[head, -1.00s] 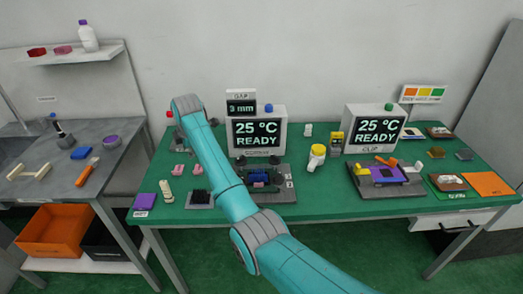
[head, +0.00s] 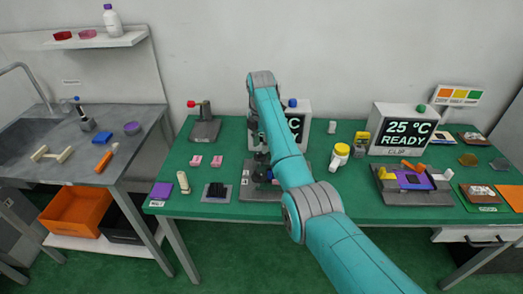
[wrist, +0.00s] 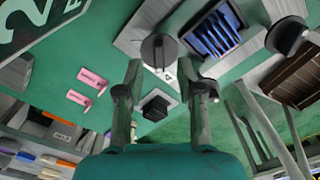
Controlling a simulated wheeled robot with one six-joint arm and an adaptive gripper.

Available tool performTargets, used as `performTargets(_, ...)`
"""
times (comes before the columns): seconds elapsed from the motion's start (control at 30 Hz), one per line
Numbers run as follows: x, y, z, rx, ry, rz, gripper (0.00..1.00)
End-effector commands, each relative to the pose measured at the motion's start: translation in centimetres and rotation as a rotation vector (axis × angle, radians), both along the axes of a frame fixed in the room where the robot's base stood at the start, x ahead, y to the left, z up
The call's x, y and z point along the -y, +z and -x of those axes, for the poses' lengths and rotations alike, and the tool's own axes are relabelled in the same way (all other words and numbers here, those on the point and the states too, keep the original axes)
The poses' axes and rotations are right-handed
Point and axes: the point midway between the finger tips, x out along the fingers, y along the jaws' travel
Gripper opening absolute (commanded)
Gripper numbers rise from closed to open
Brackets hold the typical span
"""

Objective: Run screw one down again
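The screw fixture has a grey base (head: 247,192) on the green bench, below the display box; my arm hides much of it. In the wrist view it shows a blue ribbed insert (wrist: 213,36) between two round dark knobs, one on the left (wrist: 158,48) and one on the right (wrist: 287,36). A small white label (wrist: 168,76) lies beside the left knob; I cannot read it surely. My gripper (wrist: 158,70) is open, its fingers on either side of the left knob in the picture. I cannot tell whether they touch it.
A red-knobbed lever fixture (head: 204,125) stands to the left. Pink pieces (head: 206,161) and a black block (head: 216,190) lie nearby. A yellow-capped bottle (head: 340,156) and a second display (head: 403,132) stand to the right. Green bench top is clear around the pink pieces.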

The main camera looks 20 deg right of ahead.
Motion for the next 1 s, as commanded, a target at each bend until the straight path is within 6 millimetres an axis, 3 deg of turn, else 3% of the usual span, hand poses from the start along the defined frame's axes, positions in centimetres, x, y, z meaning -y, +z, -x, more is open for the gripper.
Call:
performTargets(0.23, 0.0, -2.7, 0.0, 0.000, 0.000, 0.000, 0.38)
performTargets(0.6, 0.0, -3.2, 0.0, 0.001, -0.001, 0.000, 0.38)
performTargets(0.77, 0.0, -3.2, 0.0, 0.001, -0.001, 0.000, 0.00)
performTargets(1.0, 0.0, -3.2, 0.0, 0.001, -0.003, 0.000, 0.00)
